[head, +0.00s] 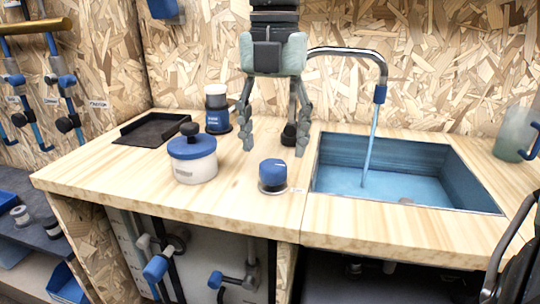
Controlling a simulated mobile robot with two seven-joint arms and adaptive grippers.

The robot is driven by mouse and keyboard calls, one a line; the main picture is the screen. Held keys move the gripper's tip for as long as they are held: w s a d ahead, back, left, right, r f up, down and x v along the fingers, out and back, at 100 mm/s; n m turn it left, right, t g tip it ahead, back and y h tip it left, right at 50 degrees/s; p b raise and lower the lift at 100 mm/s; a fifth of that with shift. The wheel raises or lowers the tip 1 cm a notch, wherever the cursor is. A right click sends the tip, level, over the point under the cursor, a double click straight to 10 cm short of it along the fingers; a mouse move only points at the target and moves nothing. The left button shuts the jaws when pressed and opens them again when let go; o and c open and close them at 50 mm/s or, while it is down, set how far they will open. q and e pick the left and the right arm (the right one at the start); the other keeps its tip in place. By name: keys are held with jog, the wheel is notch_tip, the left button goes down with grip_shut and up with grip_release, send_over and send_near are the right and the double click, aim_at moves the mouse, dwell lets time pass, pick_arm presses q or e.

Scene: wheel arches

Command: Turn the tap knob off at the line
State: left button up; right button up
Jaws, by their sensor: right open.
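The blue tap knob (272,174) sits on a round base on the wooden counter, left of the sink. The tap (380,75) has a dark curved spout with a blue nozzle, and a stream of water (369,140) runs from it into the blue sink (335,180). My right gripper (274,148) reaches down from the top, open and empty. Its fingers are spread apart, above and behind the knob in the picture and not touching it. The line by the knob is too small to make out. My left gripper is not in view.
A white pot with a blue lid (192,158) stands left of the knob. Behind it are a blue and white jar (216,108) and a black tray (152,130). A clear jug (515,135) stands right of the sink. The counter front (235,205) is clear.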

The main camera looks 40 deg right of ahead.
aim_at(273, 164)
jog(key=shift+f, duration=2.05)
jog(key=shift+w, duration=0.1)
jog(key=c, duration=1.2)
